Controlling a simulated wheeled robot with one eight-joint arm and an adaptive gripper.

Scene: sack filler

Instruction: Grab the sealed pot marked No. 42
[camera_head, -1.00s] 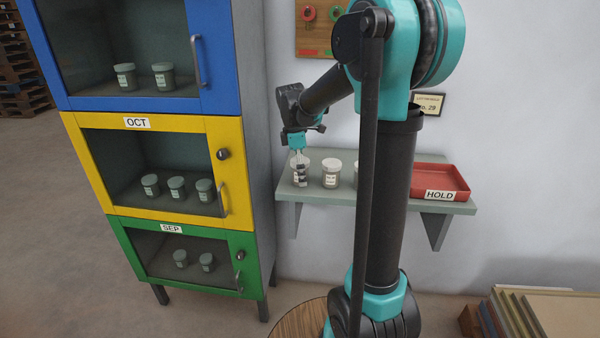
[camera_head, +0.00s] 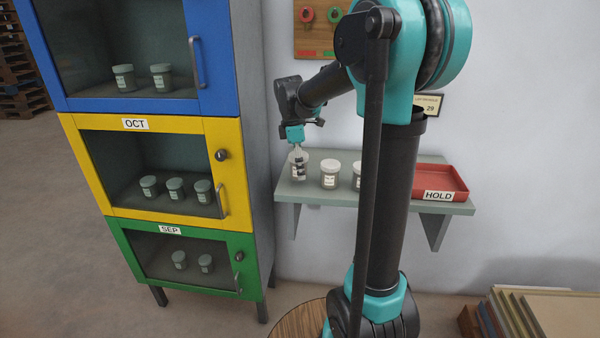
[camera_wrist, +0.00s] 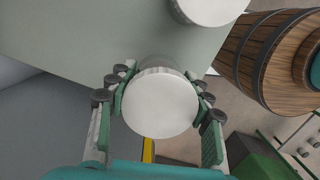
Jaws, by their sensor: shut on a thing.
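My gripper (camera_head: 298,158) is shut on a pot with a white lid at the left end of the grey-green shelf (camera_head: 320,198). In the wrist view the round lid of this held pot (camera_wrist: 160,104) sits between the green-padded fingers (camera_wrist: 160,98). The number on its label is too small to read. In the head view the fingers partly cover the pot, and I cannot tell whether it touches the shelf. A second white-lidded pot (camera_head: 330,175) stands just right of it. A third pot (camera_head: 357,172) is partly hidden behind my arm.
A red tray marked HOLD (camera_head: 425,184) sits at the shelf's right end. A cabinet with blue, yellow OCT (camera_head: 150,124) and green SEP (camera_head: 185,231) doors stands left, with pots behind its glass. A wooden barrel (camera_wrist: 265,60) and stacked boards (camera_head: 540,315) are below.

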